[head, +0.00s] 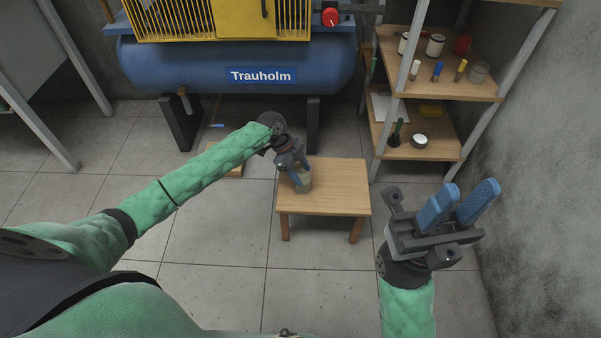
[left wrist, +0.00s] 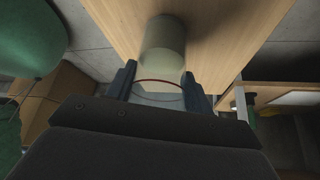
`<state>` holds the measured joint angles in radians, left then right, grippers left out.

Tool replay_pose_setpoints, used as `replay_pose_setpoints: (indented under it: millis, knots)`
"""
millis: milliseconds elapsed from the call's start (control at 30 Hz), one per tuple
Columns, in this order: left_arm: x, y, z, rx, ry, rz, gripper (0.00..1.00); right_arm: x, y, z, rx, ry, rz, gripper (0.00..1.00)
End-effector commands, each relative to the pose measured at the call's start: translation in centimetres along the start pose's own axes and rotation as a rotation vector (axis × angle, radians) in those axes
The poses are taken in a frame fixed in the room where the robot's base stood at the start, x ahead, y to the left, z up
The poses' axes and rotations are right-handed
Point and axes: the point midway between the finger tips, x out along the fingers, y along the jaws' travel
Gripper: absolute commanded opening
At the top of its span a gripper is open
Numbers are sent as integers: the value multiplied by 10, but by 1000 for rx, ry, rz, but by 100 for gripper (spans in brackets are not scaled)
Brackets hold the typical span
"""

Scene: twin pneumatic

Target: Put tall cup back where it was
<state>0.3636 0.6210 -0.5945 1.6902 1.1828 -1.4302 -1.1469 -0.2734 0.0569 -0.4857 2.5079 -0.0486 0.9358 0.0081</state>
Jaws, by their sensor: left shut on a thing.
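The tall cup (head: 304,183) is a pale grey-green cylinder over the left part of the small wooden table (head: 340,190). My left gripper (head: 299,172) is shut on it and partly hides it in the head view. In the left wrist view the cup (left wrist: 165,42) extends out beyond the left fingertips (left wrist: 158,88), with a thin red line between the fingers. Its far end lies against the wooden tabletop; I cannot tell whether it touches. My right gripper (head: 462,202) is open and empty, to the right of the table.
A wooden shelf unit (head: 440,85) at the right holds jars, markers and a white roll (head: 419,141). A blue Trauholm compressor tank (head: 235,65) stands behind. The rest of the small table is bare. The tiled floor in front is clear.

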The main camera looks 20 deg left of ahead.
Motion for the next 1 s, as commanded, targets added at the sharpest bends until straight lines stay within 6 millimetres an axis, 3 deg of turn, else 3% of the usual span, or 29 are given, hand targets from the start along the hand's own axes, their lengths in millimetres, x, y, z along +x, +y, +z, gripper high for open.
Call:
replay_pose_setpoints:
  millis: [300, 333, 433, 767, 1000]
  knots:
    - [0, 0, 1, 0, -1, -1, 22, 2, -2, -1, 4, 6, 0, 34]
    - [1, 0, 1, 0, -1, -1, 56, 2, -2, -1, 3, 6, 0, 34]
    - [1, 0, 1, 0, -1, -1, 74, 1, -1, -1, 0, 5, 0, 34]
    - [-1, 0, 0, 1, -1, -1, 74, 0, 0, -1, -3, 5, -2, 34]
    - [-33, -1, -1, 1, -3, -1, 74, 9, 0, -2, -14, 6, -11, 34]
